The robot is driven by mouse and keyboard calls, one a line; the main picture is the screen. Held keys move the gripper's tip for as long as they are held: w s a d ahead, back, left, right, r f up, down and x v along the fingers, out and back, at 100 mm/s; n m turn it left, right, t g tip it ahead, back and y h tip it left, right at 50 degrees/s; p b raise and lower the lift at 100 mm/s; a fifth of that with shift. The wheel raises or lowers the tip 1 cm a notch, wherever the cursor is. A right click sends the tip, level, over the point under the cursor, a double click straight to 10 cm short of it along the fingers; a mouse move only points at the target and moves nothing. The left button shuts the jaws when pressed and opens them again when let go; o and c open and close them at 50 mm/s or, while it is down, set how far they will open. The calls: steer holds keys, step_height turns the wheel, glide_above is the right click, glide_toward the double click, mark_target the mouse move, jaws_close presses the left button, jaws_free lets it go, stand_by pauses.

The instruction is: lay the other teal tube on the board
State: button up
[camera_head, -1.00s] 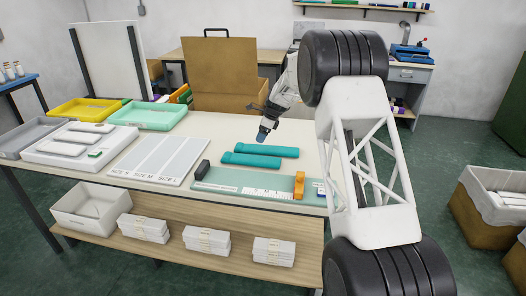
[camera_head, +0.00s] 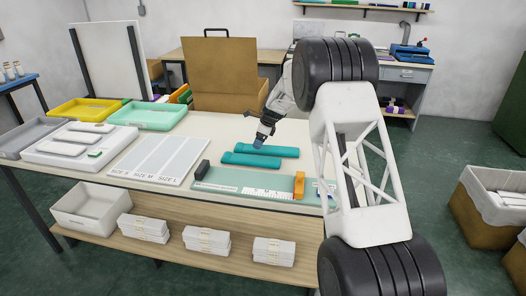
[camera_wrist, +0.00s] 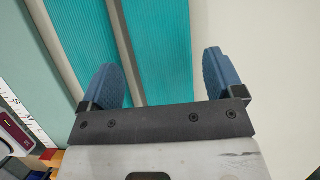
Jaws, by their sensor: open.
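Two flat teal tubes lie side by side on the table: the far tube (camera_head: 275,151) and the near tube (camera_head: 248,161). In the wrist view, the far tube (camera_wrist: 160,35) runs between my fingers and the near tube (camera_wrist: 85,30) lies to its left. My gripper (camera_head: 259,144) is open and points down over the left part of the far tube; it also shows in the wrist view (camera_wrist: 161,80). I cannot tell whether its fingertips touch the tube. The pale green measuring board (camera_head: 225,179) lies at the table's front edge, with no tube on it.
The measuring board has a dark block (camera_head: 202,170) at its left end and an orange stop (camera_head: 299,185) on the right. A white board with size columns (camera_head: 160,158) lies to the left. Yellow (camera_head: 85,110) and mint (camera_head: 150,116) trays stand behind it. Bare table lies beyond the tubes.

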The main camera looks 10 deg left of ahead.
steer(key=shift+x, duration=2.1)
steer(key=c, duration=0.7)
steer(key=shift+r, duration=0.15)
steer(key=shift+r, duration=4.9)
